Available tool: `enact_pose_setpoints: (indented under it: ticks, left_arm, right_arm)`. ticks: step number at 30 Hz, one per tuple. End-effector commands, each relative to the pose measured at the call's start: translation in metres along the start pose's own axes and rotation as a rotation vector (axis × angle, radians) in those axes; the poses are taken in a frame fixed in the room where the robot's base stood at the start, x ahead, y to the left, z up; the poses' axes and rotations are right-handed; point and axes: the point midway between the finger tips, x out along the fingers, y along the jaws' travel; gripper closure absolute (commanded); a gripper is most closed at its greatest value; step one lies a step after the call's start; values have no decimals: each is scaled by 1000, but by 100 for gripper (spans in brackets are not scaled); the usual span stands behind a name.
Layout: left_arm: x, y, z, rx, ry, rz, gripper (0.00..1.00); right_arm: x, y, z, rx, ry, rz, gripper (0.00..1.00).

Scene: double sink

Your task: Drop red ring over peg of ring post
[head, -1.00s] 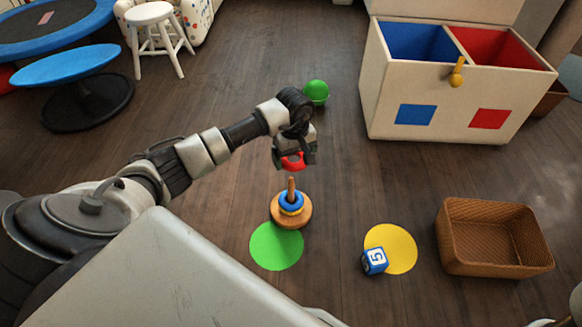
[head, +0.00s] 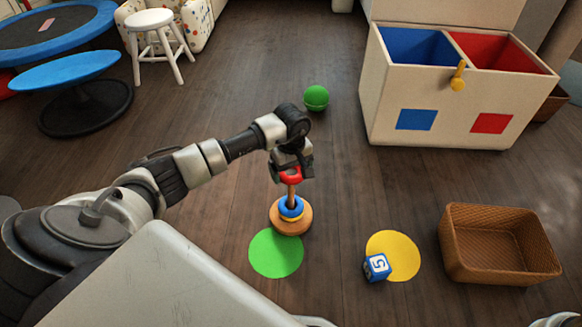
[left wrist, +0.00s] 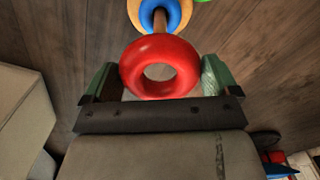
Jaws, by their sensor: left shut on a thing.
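The red ring (head: 291,175) is held in my left gripper (head: 290,170), just above or beside the top of the peg (head: 291,193). In the left wrist view the red ring (left wrist: 160,48) sits between both fingers. There the peg (left wrist: 160,20) shows beyond the ring, not through its hole; the exact gap to the peg tip is unclear. The ring post's round wooden base (head: 291,225) stands upright on the floor. My right gripper is not clearly seen.
A green disc (head: 275,254) lies just in front of the post. A blue block (head: 376,268) rests on a yellow disc (head: 402,255). A wicker basket (head: 452,268) and a toy chest (head: 453,125) stand right. A green ball (head: 316,97) lies behind. Floor around the post is mostly clear.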

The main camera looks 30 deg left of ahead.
Motion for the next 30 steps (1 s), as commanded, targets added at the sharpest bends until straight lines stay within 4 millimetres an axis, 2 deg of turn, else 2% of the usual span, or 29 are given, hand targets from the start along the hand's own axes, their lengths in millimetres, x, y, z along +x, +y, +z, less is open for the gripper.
enact_pose_setpoints:
  ticks: [3,18,30]
  left_arm:
    - [11,0,0,0,1,-1,34]
    - [46,0,0,-1,1,-1,34]
    - [64,0,0,-1,1,0,34]
  right_arm:
    - [-5,-2,-8,0,19,-1,57]
    - [-31,-6,-12,2,6,4,57]
    - [-42,-8,-16,1,5,4,57]
